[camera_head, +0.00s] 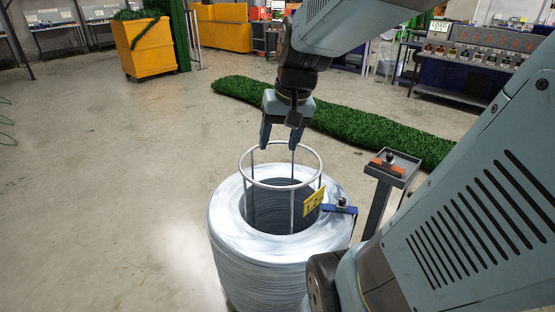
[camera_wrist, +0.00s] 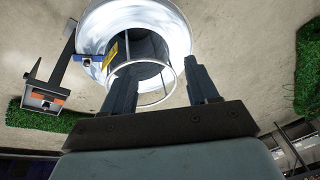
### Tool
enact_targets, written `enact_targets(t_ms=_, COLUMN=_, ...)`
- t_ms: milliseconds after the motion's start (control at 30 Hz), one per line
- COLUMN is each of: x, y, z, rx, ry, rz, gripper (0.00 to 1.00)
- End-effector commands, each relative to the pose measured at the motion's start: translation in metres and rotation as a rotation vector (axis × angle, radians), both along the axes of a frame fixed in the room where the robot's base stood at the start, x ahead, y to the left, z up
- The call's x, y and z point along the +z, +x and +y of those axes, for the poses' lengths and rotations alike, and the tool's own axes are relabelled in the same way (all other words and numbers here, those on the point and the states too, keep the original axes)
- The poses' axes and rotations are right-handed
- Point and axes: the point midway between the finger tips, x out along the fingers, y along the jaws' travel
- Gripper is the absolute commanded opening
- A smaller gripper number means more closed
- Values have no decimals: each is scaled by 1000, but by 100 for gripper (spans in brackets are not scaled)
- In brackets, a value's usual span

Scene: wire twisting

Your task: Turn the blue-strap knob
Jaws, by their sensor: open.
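A blue strap (camera_head: 329,208) with a small dark knob (camera_head: 341,202) sits on the right rim of a large pale wire coil (camera_head: 235,268). The strap also shows in the wrist view (camera_wrist: 84,60) at the coil's left edge, beside a yellow tag. My gripper (camera_head: 280,147) hangs fingers down above the metal ring frame in the coil's centre, up and left of the blue-strap knob and apart from it. In the wrist view my gripper (camera_wrist: 168,75) has its two fingers spread, with nothing held between them.
A metal ring frame (camera_head: 281,186) rises from the coil, with a yellow tag (camera_head: 314,200) by the blue strap. A green hedge (camera_head: 350,125) lies behind. Floor at left is clear.

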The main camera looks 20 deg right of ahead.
Motion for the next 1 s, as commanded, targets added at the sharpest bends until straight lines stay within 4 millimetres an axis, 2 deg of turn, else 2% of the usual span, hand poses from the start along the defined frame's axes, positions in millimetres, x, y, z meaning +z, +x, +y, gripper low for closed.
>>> enact_targets(t_ms=100, x=-20, y=20, z=-10, rx=-70, ry=72, rz=69, gripper=59)
enact_targets(t_ms=500, x=-89, y=73, z=-51, rx=-307, ry=348, rz=234, gripper=59)
enact_targets(t_ms=1000, x=-184, y=117, z=-125, rx=-645, ry=763, rz=337, gripper=59)
